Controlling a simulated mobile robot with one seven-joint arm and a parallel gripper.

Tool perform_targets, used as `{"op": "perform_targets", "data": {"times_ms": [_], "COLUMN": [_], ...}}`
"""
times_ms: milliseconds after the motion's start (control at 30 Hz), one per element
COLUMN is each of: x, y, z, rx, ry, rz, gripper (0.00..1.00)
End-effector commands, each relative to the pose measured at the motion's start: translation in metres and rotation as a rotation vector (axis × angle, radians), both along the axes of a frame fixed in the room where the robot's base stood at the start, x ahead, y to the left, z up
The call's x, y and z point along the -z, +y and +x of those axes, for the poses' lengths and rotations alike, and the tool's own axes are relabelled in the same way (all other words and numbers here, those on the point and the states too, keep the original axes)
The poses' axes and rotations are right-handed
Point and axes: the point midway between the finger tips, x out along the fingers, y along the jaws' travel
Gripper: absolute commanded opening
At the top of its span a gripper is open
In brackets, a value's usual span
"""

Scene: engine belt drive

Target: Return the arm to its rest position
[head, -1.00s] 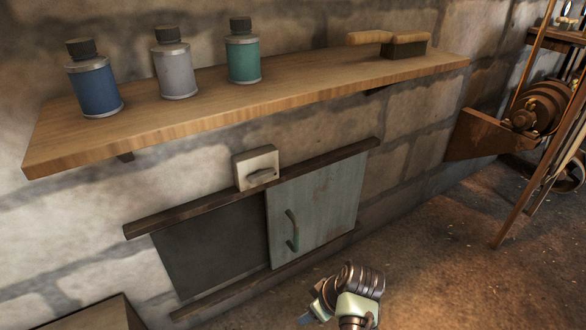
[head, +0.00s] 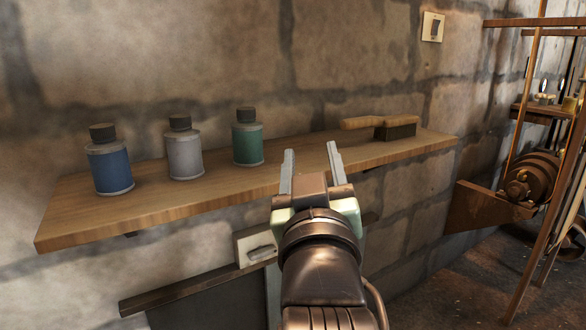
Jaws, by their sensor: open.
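My gripper (head: 311,165) is in the middle of the head view, raised in front of the wooden shelf, with its two grey fingers pointing up and apart. Nothing is between the fingers. From this view I cannot tell how far the fingertips are from the shelf's front edge.
The shelf (head: 150,208) holds a blue bottle (head: 110,168), a white bottle (head: 184,157), a green bottle (head: 247,143) and a wooden-handled brush (head: 395,128). Below are a switch box (head: 250,246) and a dark opening (head: 205,305). A belt-drive frame (head: 485,207) stands at right.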

Motion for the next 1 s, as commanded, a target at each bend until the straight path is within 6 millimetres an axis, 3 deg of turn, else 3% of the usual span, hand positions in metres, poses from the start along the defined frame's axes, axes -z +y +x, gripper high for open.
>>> {"op": "perform_targets", "data": {"times_ms": [33,100,167,300,400,1000], "x": [-0.033,-0.072,-0.103,-0.16,-0.205,-0.391], "y": [0.005,0.011,0.016,0.024,0.023,0.023], "z": [-0.023,-0.056,-0.088,-0.17,-0.164,-0.162], "rx": [-0.01,-0.031,-0.053,-0.121,-0.118,-0.118], "ry": [-0.102,-0.238,-0.352,-0.608,-0.594,-0.587], "rz": [0.029,0.075,0.112,0.196,0.197,0.194], "gripper": [0.55,0.55,0.55,0.55,0.55,0.55]}}
